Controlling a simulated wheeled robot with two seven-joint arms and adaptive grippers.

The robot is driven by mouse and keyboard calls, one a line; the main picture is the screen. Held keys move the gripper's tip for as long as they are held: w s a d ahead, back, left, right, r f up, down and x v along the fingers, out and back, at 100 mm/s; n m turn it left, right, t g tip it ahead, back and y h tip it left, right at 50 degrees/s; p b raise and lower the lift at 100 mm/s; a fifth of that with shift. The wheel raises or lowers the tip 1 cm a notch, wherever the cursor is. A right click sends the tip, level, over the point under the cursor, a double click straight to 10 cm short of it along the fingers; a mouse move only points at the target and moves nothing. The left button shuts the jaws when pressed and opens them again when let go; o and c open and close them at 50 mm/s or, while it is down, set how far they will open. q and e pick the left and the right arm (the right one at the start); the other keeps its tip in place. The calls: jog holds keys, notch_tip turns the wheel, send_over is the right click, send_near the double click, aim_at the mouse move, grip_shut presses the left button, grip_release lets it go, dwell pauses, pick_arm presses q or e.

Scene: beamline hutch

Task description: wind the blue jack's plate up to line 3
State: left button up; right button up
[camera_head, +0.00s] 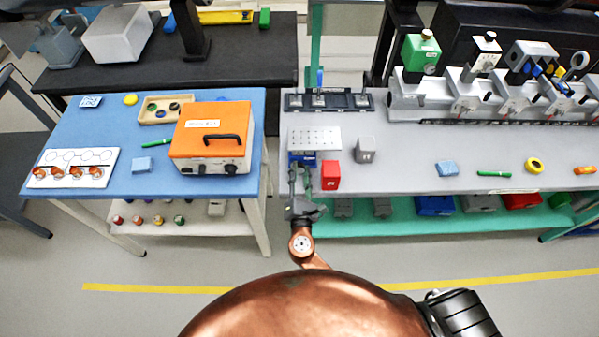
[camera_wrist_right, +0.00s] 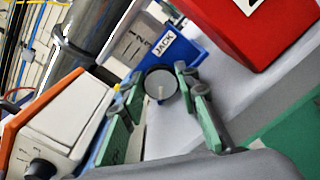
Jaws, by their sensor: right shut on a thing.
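The blue jack (camera_head: 296,157) stands at the left front of the grey bench, with its pale perforated plate (camera_head: 314,138) on top. In the right wrist view, its blue body (camera_wrist_right: 188,50) carries a "JACK" label, beside a pale scale (camera_wrist_right: 132,44) with numbered lines. Which line the plate is level with cannot be told. My right gripper (camera_head: 300,177) is at the jack's front. In the right wrist view its green fingers (camera_wrist_right: 158,92) are shut on the jack's round dark knob (camera_wrist_right: 161,80), one on each side. My left gripper is not in view.
A red block (camera_head: 330,176) stands close to the right of the gripper, and a grey block (camera_head: 365,150) lies further right. The orange-topped box (camera_head: 210,135) is on the blue table (camera_head: 105,120) to the left.

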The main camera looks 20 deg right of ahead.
jog(key=shift+m, duration=0.4)
jog(key=o, duration=1.1)
jog(key=shift+o, duration=0.2)
jog(key=shift+f, duration=0.1)
jog(key=shift+s+f, duration=0.1)
